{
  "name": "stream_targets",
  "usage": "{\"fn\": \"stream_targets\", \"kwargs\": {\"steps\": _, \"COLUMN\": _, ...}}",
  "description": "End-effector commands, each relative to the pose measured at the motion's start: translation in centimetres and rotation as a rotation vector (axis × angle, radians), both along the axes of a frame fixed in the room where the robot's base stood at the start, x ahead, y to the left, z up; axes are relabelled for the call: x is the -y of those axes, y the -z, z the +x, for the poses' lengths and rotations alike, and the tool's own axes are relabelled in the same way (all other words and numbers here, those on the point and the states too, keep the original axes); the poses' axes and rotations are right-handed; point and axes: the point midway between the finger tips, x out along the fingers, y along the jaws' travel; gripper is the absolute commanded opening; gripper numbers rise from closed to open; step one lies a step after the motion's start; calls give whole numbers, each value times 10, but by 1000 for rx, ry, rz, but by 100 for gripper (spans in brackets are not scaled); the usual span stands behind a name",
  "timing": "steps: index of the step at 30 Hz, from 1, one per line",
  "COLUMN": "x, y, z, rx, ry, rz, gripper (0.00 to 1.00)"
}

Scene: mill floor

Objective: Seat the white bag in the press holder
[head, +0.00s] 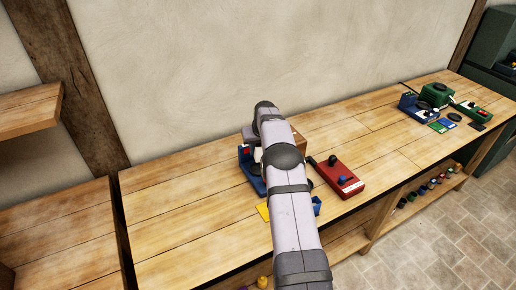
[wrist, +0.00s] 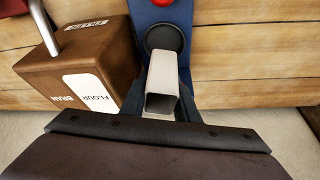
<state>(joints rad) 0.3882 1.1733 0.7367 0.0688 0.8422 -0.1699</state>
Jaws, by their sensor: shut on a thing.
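The white bag (wrist: 164,72) is a pale, square-sided sleeve, its open end towards the wrist camera. My gripper (wrist: 161,98) is shut on it, with dark fingers on both sides. The bag's far end overlaps the near edge of a round black pad (wrist: 165,38) on the blue press (wrist: 183,12), which has a red button on top. I cannot tell whether the bag touches the pad.
A brown box (wrist: 60,60) marked FLOUR and BRAN, with a metal lever, stands close left of the bag in the wrist view. A red device (head: 340,178) sits right of my arm, a yellow card (head: 263,211) near the bench front. The bench (head: 180,215) is clear at left.

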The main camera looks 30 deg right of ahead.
Motion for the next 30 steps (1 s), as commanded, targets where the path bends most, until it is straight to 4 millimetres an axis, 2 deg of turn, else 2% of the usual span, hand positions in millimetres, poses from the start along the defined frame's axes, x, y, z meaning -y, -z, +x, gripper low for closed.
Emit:
{"fn": "stream_targets", "kwargs": {"steps": 15, "x": 0, "y": 43, "z": 0, "rx": 0, "ry": 1, "rz": 0, "gripper": 4}}
{"fn": "stream_targets", "kwargs": {"steps": 30, "x": 0, "y": 48, "z": 0, "rx": 0, "ry": 1, "rz": 0, "gripper": 4}}
